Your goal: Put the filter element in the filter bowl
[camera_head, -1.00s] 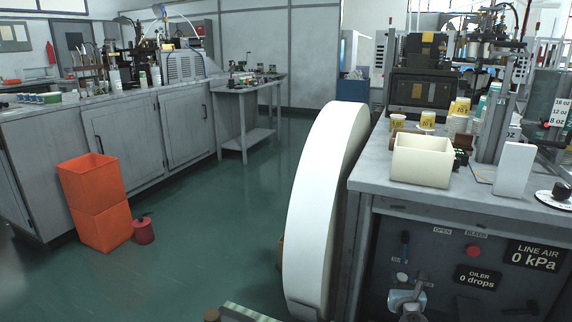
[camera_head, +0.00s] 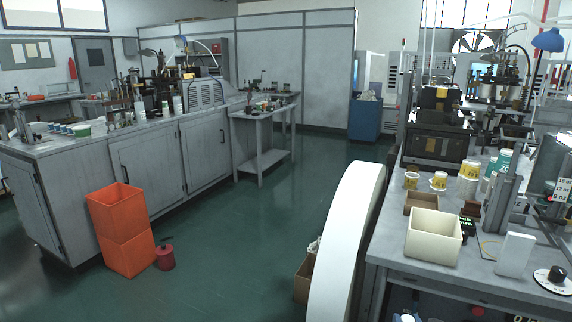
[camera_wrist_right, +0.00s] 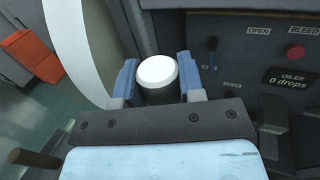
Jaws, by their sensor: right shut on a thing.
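My right gripper (camera_wrist_right: 159,85) is shut on a short cylinder, seemingly the filter element (camera_wrist_right: 158,71), with a white round top and a darker side. The blue fingers press it from left and right, in front of the machine's dark front panel. In the head view only a small part of my right gripper (camera_head: 405,317) shows at the bottom edge, below the bench top. I cannot make out the filter bowl in either view. My left gripper is not in view.
The panel (camera_wrist_right: 260,60) has a lever and a red bleed button close to my right gripper. A large white roll (camera_head: 345,240) stands left of the bench. A cream bin (camera_head: 433,240) sits on the bench top. Orange crates (camera_head: 122,230) stand on the green floor, which is open in the middle.

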